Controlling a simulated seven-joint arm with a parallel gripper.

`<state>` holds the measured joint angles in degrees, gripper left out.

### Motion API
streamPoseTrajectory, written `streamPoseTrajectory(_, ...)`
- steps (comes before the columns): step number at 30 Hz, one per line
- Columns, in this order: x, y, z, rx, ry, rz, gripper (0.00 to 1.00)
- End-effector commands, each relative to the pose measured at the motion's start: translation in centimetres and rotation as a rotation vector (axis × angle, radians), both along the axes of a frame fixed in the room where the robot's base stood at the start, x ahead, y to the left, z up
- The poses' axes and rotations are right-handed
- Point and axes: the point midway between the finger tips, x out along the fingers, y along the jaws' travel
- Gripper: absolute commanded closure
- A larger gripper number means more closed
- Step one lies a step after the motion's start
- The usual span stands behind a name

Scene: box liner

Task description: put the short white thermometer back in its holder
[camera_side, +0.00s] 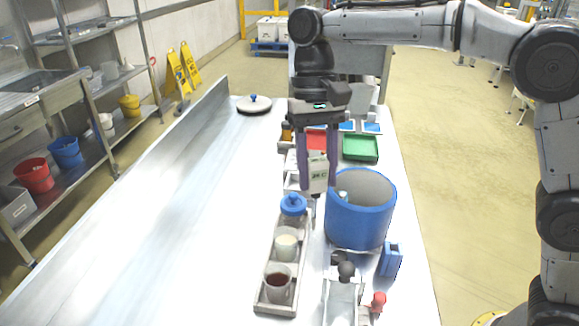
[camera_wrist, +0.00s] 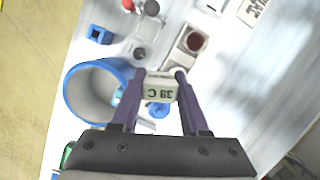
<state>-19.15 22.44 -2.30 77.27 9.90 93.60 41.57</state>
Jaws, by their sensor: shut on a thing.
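My gripper (camera_side: 317,184) is shut on a short white thermometer (camera_side: 318,176) and holds it above the table, left of the blue tub. In the wrist view my gripper (camera_wrist: 160,76) has the thermometer (camera_wrist: 159,92) between its purple fingers, with "38 C" on its face. A small blue slotted block (camera_side: 391,260) stands on the table at the right, in front of the tub; it also shows in the wrist view (camera_wrist: 100,35). I cannot tell for sure whether this block is the thermometer's holder.
The large open blue tub (camera_side: 358,228) stands close to the right of my gripper. A narrow tray (camera_side: 264,290) holds a blue-lidded jar and two cups. Green (camera_side: 360,148) and red trays lie behind. Black- and red-topped items stand in front.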

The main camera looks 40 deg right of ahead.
Motion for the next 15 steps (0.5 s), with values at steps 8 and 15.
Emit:
streamPoseTrajectory(8, -7.7, -7.6, 2.5, 0.001, -0.006, -0.025, 0.95)
streamPoseTrajectory(15, -11.2, -10.5, 4.0, 0.0, -0.003, -0.091, 0.95)
